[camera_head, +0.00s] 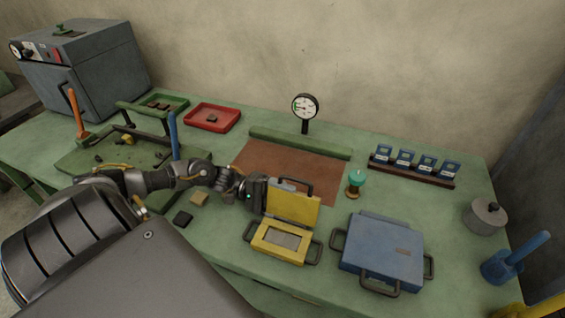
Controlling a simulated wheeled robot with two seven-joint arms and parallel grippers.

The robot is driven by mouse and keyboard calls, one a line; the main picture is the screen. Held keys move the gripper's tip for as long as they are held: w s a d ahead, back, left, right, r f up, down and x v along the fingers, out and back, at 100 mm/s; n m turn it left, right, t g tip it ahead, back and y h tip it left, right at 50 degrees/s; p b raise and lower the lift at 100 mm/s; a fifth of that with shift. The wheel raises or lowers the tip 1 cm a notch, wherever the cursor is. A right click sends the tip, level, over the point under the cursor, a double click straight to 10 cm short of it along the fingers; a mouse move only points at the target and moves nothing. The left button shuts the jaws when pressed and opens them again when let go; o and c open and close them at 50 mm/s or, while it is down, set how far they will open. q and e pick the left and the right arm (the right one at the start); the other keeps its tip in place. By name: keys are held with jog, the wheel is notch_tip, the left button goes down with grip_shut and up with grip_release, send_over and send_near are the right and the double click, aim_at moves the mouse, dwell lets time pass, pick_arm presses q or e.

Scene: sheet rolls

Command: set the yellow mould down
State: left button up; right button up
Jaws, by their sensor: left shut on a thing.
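The yellow mould (264,245) is at the front middle of the green table, opened out. Its lower half has a grey plate in its frame and dark handles at its sides. Its lid (291,207) stands raised behind, with a dark handle at the top. My left gripper (268,190) reaches in from the left and is shut on the mould at the lid's upper left; its fingers are mostly hidden. I cannot tell whether the lower half touches the table.
A closed blue mould (382,252) lies just right of the yellow one. Behind are a reddish-brown mat (250,165), a dial gauge (305,107) and a teal-topped spool (356,182). A rack of blue blocks (412,170) and a grey pot (485,216) stand right.

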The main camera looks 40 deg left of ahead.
aim_at(268, 198)
dwell(0.4)
pick_arm(q)
jog(key=o, duration=2)
jog(key=shift+s+d+f, duration=0.1)
jog(key=shift+s+f, duration=0.05)
jog(key=shift+f, duration=0.05)
jog(key=shift+c, duration=0.2)
jog(key=b+v, duration=0.1)
jog(key=v, duration=0.6)
jog(key=shift+a+r, duration=0.15)
jog(key=shift+a, duration=0.15)
